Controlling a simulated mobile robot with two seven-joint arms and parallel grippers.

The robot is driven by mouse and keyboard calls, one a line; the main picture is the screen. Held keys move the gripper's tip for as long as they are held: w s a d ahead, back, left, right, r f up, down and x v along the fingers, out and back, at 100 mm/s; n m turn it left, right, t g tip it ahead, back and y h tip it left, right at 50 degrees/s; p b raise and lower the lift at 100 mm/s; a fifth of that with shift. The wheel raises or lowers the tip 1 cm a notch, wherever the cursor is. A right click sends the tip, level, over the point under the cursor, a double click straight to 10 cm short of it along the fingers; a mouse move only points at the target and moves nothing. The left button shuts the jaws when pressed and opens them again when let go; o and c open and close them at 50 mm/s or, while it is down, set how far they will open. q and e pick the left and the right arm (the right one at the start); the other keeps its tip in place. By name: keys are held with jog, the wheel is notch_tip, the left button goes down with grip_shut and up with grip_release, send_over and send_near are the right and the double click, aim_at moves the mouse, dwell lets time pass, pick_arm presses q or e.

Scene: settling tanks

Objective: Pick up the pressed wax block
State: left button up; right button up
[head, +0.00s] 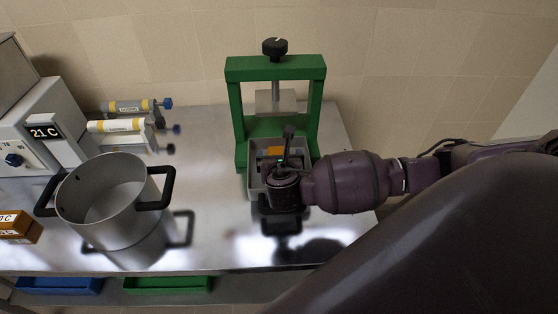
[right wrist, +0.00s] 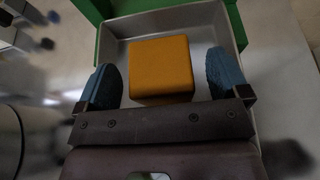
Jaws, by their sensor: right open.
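The pressed wax block is an orange-yellow block (right wrist: 161,68) lying in a grey metal tray (right wrist: 116,38). In the head view only a strip of the block (head: 276,151) shows behind my right gripper, and the tray (head: 254,178) sits at the foot of the green press. My right gripper (head: 283,165) is over the tray. In the right wrist view its two blue finger pads (right wrist: 162,84) are apart, one on each side of the block's near part, with gaps between pads and block. My left gripper is not in view.
The green press frame (head: 236,110) with a black knob (head: 275,47) stands behind the tray. A large metal pot (head: 108,205) stands to the left, with labelled cylinders (head: 115,126) and a 21 C instrument (head: 45,131) behind. Bare metal table (head: 205,190) lies between pot and tray.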

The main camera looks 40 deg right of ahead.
jog(key=shift+w+d+f, duration=0.2)
jog(key=shift+w, duration=0.15)
jog(key=c, duration=1.1)
jog(key=shift+r, duration=0.1)
jog(key=shift+c, duration=0.2)
